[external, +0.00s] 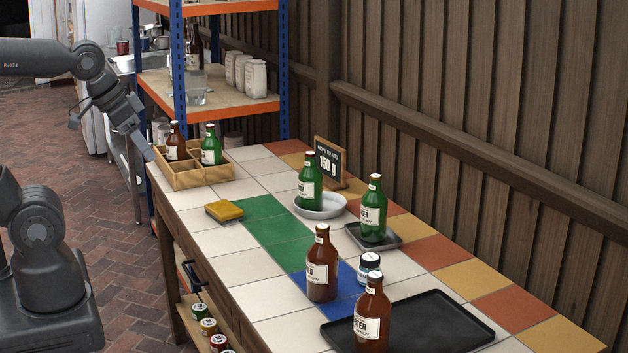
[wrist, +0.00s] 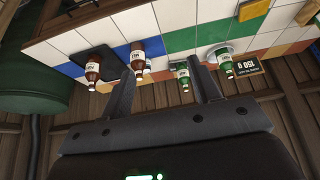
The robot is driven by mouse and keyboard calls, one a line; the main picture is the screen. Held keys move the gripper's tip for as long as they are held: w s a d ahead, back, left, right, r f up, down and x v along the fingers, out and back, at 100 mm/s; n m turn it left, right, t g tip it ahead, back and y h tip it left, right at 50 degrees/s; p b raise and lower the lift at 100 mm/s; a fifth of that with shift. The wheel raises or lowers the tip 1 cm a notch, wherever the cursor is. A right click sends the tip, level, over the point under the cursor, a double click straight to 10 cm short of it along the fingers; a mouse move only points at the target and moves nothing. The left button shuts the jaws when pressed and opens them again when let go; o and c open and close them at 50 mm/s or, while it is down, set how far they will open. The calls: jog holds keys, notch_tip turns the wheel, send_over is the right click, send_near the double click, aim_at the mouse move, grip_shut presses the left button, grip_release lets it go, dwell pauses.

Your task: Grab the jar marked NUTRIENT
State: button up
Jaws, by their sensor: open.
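A small dark jar with a white lid and a pale label (external: 370,268) stands on the tiled table, behind a brown bottle (external: 322,270) and beside the black tray. Its label is too small to read. My gripper (external: 148,152) is open and empty beside the wooden crate, at the table's far left end, well away from the white-lidded jar. In the wrist view my gripper's two fingers (wrist: 166,75) are spread, with bottles beyond them.
A wooden crate (external: 190,180) holds a brown and a green bottle. A yellow sponge (external: 224,211), a white dish (external: 335,209) and small dark tray (external: 355,236) with green bottles, a "150 g" sign (external: 330,163) and a black tray (external: 450,320) with a brown bottle occupy the table.

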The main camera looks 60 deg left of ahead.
jog(key=o, duration=0.3)
